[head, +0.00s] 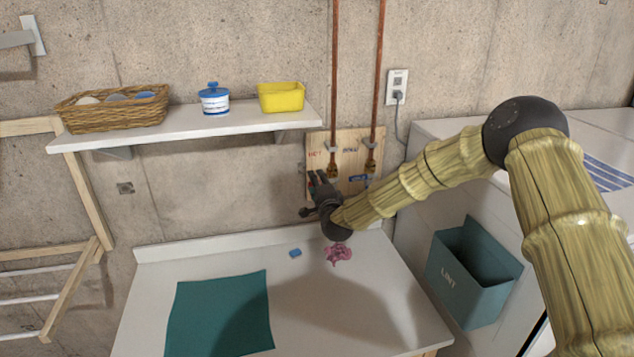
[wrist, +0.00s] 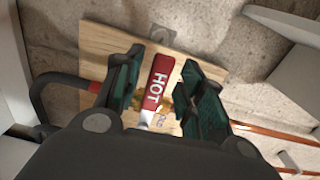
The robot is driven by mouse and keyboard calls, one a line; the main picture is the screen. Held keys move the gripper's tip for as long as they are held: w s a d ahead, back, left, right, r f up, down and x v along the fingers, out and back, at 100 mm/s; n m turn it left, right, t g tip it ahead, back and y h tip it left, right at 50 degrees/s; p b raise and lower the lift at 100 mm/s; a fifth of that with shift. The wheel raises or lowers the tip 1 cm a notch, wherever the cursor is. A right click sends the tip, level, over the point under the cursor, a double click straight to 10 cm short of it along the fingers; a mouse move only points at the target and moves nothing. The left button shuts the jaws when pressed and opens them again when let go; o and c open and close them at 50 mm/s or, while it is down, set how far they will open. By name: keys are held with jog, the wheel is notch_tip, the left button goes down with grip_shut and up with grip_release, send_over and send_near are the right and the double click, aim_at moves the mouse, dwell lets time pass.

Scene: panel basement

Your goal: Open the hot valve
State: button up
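The hot valve's red lever handle (wrist: 157,80), lettered HOT, lies between the two dark green fingers of my gripper (wrist: 164,64) in the wrist view. The fingers stand apart on either side of it. A gap shows on the right side; the left finger is close, and I cannot tell if it touches. In the head view my gripper (head: 316,181) is at the left part of the wooden board (head: 345,142), below the red HOT label, and mostly hides the red handle. The brass hot valve body (head: 333,170) shows on the left copper pipe.
The blue cold valve handle (head: 360,178) is just right of my gripper. Below are a white counter (head: 330,315) with a teal cloth (head: 220,312), a pink crumpled thing (head: 338,254) and a small blue block (head: 295,253). A shelf (head: 200,130) is at upper left; a teal LINT bin (head: 465,275) hangs right.

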jog(key=shift+s+r, duration=0.2)
jog(key=shift+w+f, duration=0.35)
jog(key=shift+f, duration=0.05)
jog(key=shift+c, duration=0.8)
jog(key=shift+w+f, duration=0.2)
jog(key=shift+w, duration=0.05)
jog(key=c, duration=0.7)
jog(key=shift+s+r, duration=0.2)
grip_shut()
jog(key=shift+a+f, duration=0.1)
jog(key=shift+f, duration=0.1)
